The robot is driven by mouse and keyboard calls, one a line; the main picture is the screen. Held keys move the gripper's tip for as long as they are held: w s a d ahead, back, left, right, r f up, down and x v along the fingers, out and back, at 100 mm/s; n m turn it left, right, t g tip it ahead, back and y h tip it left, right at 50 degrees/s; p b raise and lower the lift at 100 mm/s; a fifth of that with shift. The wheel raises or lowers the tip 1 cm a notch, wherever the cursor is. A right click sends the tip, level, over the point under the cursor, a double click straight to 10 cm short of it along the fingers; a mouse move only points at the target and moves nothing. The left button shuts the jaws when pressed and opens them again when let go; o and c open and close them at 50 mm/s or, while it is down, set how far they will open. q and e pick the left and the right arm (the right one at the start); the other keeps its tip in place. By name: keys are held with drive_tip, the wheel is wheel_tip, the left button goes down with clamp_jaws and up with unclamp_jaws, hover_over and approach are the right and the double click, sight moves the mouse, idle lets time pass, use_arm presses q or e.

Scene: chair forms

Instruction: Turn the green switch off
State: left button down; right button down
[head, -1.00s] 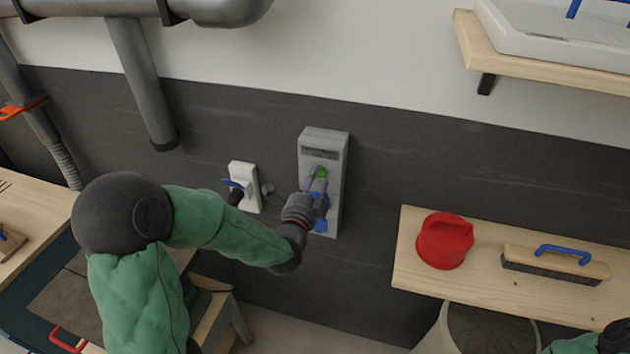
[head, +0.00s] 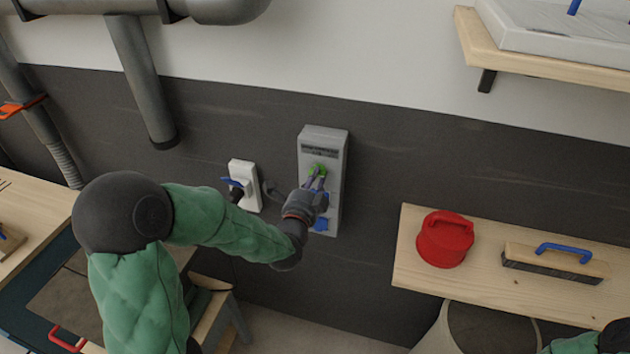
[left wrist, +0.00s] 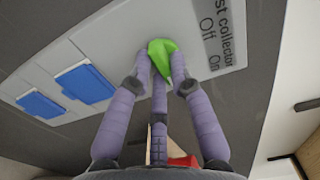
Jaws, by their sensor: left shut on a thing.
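The green switch (left wrist: 162,52) sits on a grey wall-mounted panel (head: 334,200), below a label; in the left wrist view the label reads in part "Off" and "On". The switch also shows small in the head view (head: 318,167). My left gripper (left wrist: 160,68) is shut on the green switch, with its purple fingers around it and hiding part of it. The exact angle of the switch is hard to tell. My right gripper is not in view.
A white box with a blue lever (head: 243,185) is on the wall left of the panel. A wooden shelf (head: 420,285) at right holds a red lidded object (head: 445,240) and a blue-handled brush (head: 556,264). Grey pipes (head: 140,80) run at upper left.

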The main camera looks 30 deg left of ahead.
use_arm(q)
drive_tip(key=n+b, duration=0.4)
drive_tip(key=n, duration=0.1)
drive_tip(key=n+b, duration=0.5)
drive_tip(key=n, duration=0.1)
drive_tip(key=n+b, duration=0.5)
drive_tip(key=n, duration=0.1)
drive_tip(key=shift+d, duration=0.25)
drive_tip(key=shift+r+n+b, duration=0.1)
drive_tip(key=shift+n+b, duration=0.2)
drive_tip(key=c, duration=1.1)
unclamp_jaws()
drive_tip(key=v, duration=1.2)
drive_tip(key=shift+r, duration=0.1)
